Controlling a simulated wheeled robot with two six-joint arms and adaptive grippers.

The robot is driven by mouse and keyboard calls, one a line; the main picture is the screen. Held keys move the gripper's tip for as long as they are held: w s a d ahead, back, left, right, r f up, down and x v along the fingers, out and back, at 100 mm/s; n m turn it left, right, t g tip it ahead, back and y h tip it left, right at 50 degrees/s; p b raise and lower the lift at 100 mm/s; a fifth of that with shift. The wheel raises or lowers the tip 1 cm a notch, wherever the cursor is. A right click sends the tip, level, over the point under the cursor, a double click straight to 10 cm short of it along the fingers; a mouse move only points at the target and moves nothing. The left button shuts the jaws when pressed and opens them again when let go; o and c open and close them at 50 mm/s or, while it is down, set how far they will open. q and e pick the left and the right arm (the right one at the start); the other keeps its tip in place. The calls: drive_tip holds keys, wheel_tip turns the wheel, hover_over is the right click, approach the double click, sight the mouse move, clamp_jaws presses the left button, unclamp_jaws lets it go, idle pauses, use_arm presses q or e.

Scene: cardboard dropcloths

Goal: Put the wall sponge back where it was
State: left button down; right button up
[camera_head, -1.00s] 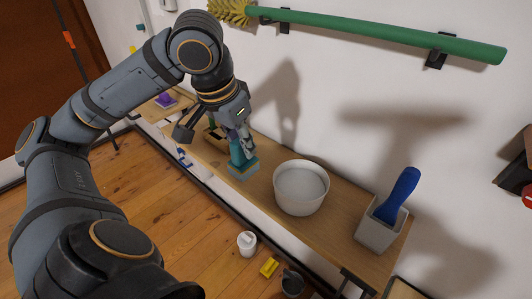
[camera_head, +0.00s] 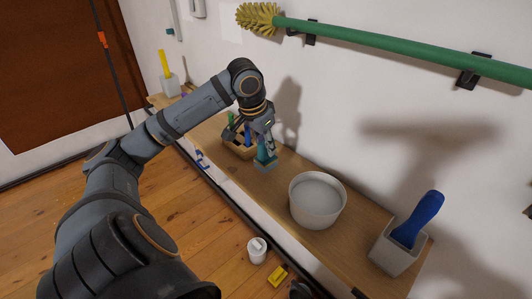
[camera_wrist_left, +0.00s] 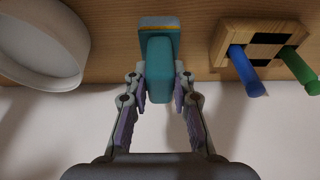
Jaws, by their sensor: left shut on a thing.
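My right gripper is not in view.
A wooden holder (camera_head: 235,150) with blue and green handles stands left of the sponge. A white bowl (camera_head: 317,205) stands to the right, then a grey pot (camera_head: 395,254) with a blue-handled tool (camera_head: 418,220). A green-handled brush (camera_head: 400,45) hangs on the wall.

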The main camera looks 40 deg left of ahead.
sight(266, 155)
use_arm(q)
drive_tip(key=shift+w+a+f, duration=0.1)
drive_tip(key=shift+f, duration=0.1)
wheel_tip(266, 155, down, 3)
drive_tip(key=shift+a+f+b, duration=0.1)
drive_tip(key=shift+b, duration=0.5)
drive_tip(key=shift+f, duration=0.15)
drive_tip(key=shift+w, duration=0.1)
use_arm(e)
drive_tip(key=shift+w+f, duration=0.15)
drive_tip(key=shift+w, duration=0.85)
use_arm(q)
drive_tip(key=shift+f, duration=0.1)
drive_tip(key=c, duration=1.1)
unclamp_jaws()
drive_tip(key=shift+c, duration=0.2)
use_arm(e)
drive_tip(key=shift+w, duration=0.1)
